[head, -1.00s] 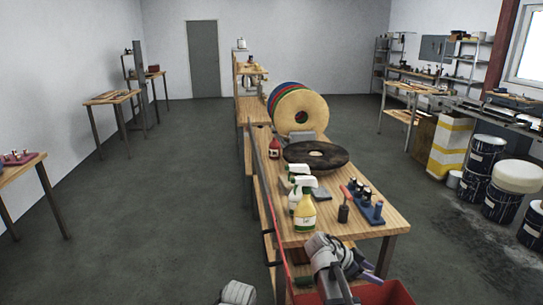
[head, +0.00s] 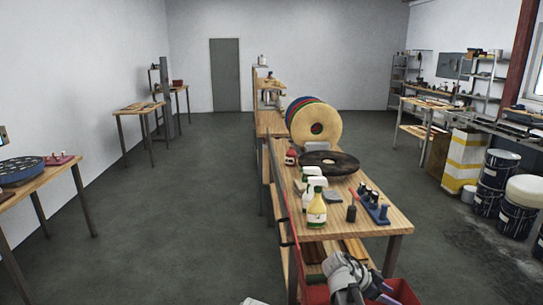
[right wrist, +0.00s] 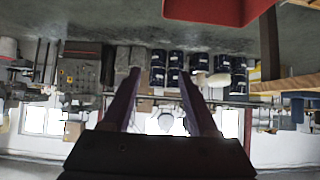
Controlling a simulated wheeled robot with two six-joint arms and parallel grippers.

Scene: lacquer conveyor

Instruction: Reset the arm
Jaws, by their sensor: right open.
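My right arm comes in at the bottom of the head view, in front of the near end of the wooden workbench (head: 375,222). Its gripper (head: 378,288) is partly seen there, beside a red bin (head: 402,293). In the right wrist view the two dark fingers of the right gripper (right wrist: 160,90) stand apart with nothing between them. That view looks upside down across the room, and the red bin (right wrist: 215,10) is at its top. Only a small light piece of my left arm shows at the bottom edge of the head view; its gripper is out of frame.
On the bench are spray bottles (head: 316,210), a blue rack (head: 374,212), a dark disc (head: 328,163) and large coloured wheels (head: 318,122). A side table at left holds a blue round tray (head: 20,171). Drums (head: 490,195) stand at right. The floor left of the bench is clear.

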